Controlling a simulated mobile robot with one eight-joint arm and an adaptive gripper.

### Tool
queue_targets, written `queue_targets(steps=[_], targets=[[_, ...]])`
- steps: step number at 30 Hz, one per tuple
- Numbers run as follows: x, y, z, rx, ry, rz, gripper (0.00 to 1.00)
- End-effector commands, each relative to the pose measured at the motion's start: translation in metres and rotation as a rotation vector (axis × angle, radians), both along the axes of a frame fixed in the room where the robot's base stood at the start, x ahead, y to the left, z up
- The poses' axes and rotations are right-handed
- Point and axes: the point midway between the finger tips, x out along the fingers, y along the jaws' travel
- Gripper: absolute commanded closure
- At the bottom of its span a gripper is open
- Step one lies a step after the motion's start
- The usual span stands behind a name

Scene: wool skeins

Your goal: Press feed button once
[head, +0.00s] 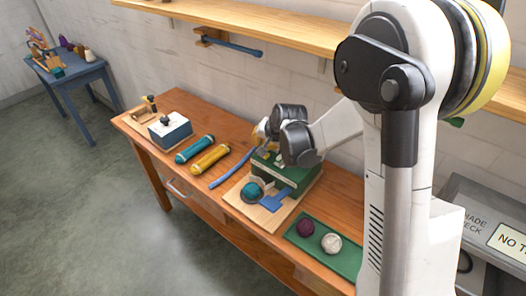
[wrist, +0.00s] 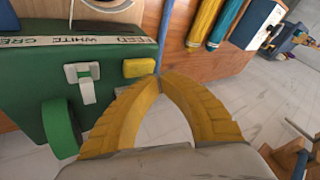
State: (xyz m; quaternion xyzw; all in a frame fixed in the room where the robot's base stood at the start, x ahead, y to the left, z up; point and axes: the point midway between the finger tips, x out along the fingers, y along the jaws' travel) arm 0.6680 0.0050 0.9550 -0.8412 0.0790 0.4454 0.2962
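The green machine box (head: 290,172) sits on a pale board on the wooden workbench; it also fills the left of the wrist view (wrist: 30,80). Its label strip (wrist: 85,40) shows parts of words, among them WHITE and FEED. Below the FEED end is a yellow button (wrist: 138,68); a white toggle switch (wrist: 82,76) and a green wheel (wrist: 60,128) are left of it. My gripper (wrist: 166,76) has its yellow fingertips together and empty, just right of the yellow button. I cannot tell whether they touch it. In the head view my gripper (head: 262,130) is above the box, partly hidden by my wrist.
Yellow (head: 210,158) and teal (head: 194,148) rolls and a blue rod (head: 230,168) lie left of the box. A teal ball (head: 252,190) sits before it. A green tray (head: 318,260) holds two balls. A wooden shelf (head: 250,20) runs above.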

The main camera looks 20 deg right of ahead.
Motion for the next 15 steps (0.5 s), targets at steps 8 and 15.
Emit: queue_targets(steps=[8,15], targets=[[0.0,0.0,0.002,0.0,0.0,0.0,1.0],[0.0,0.0,0.023,0.0,0.0,0.0,1.0]])
